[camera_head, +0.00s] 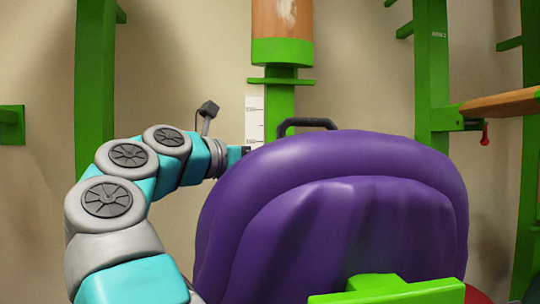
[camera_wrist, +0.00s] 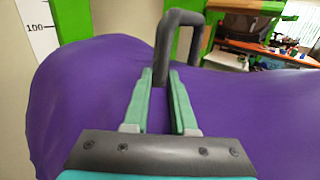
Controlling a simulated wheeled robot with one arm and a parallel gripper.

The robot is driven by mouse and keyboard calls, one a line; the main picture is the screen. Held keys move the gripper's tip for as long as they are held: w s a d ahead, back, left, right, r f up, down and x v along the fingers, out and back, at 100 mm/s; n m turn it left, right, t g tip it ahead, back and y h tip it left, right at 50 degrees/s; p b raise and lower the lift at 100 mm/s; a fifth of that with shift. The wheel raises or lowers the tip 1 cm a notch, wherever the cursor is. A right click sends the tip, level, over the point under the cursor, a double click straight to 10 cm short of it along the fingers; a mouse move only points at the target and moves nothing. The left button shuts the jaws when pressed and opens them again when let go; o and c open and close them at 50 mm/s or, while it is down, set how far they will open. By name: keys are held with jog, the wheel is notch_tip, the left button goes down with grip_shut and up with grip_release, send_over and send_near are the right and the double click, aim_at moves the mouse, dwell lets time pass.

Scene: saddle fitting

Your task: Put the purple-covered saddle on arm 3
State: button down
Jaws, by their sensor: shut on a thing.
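The purple-covered saddle (camera_head: 340,205) is large in front of me in the head view and hides much of the rack behind it. Its purple cover (camera_wrist: 90,95) also fills most of the wrist view. A dark handle (camera_head: 306,124) stands up from its top and shows in the wrist view (camera_wrist: 176,22). My gripper (camera_wrist: 163,75) has its two green fingers shut on the saddle's handle. In the head view my arm curves in from the left and its end meets the saddle's top left. I cannot tell which rack arm is arm 3.
A green post with a wooden arm (camera_head: 283,25) is behind the saddle. A second wooden arm (camera_head: 505,104) with a red knob (camera_head: 485,137) juts at the right. A measuring scale (camera_head: 254,120) is on the wall. A bright green piece (camera_head: 385,290) is in the near foreground.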

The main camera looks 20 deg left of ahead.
jog(key=c, duration=0.6)
grip_release()
jog(key=shift+c, duration=0.2)
jog(key=shift+f, duration=0.1)
jog(key=v, duration=0.7)
jog(key=shift+s+a, duration=0.25)
jog(key=shift+s, duration=0.25)
